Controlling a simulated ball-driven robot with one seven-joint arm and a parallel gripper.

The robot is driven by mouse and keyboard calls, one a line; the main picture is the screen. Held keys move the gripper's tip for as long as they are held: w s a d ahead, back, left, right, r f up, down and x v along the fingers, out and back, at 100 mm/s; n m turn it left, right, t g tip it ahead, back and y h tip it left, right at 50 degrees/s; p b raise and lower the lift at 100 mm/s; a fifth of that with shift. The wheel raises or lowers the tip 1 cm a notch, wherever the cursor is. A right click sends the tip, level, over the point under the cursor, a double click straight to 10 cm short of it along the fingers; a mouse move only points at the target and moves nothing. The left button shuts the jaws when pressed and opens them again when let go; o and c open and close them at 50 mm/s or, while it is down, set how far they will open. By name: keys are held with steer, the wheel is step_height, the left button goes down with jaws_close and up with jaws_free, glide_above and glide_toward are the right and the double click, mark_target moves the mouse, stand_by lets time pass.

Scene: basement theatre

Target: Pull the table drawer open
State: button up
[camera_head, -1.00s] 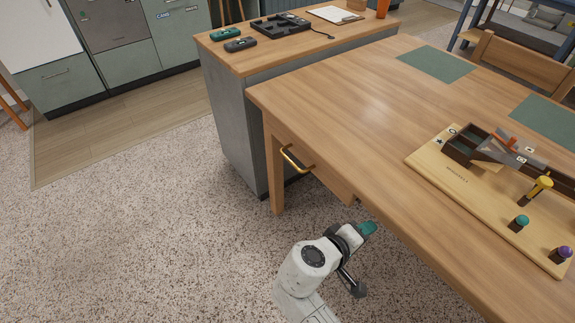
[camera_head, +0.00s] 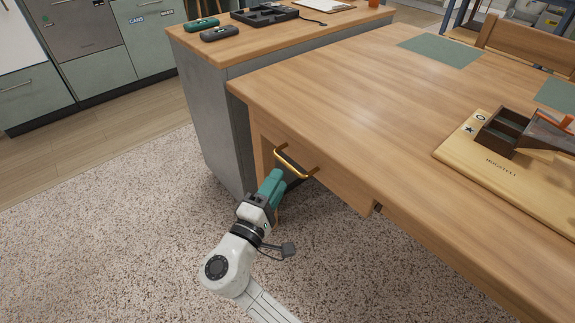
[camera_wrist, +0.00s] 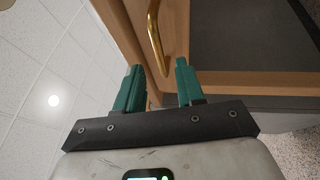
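The table drawer (camera_head: 341,185) is a wooden front under the near edge of the wooden table (camera_head: 330,110). It looks shut. My gripper (camera_head: 278,180) has teal fingers and is just in front of the handle's left part. In the wrist view the two fingers of my gripper (camera_wrist: 160,70) are apart with nothing between them. The handle lies just beyond the fingertips. I cannot tell whether a finger touches it.
A grey cabinet with a wooden top (camera_head: 205,95) stands close to the left of the table. A wooden board (camera_head: 500,165) with a dark box lies on the table. The speckled carpet (camera_head: 110,230) in front is clear.

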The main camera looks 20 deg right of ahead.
mark_target(288, 163)
steer(key=x, duration=0.6)
steer(key=shift+w+d+b, duration=0.1)
steer(key=shift+d+b, duration=0.15)
steer(key=shift+b, duration=0.1)
steer(key=shift+c, duration=0.5)
jaws_close()
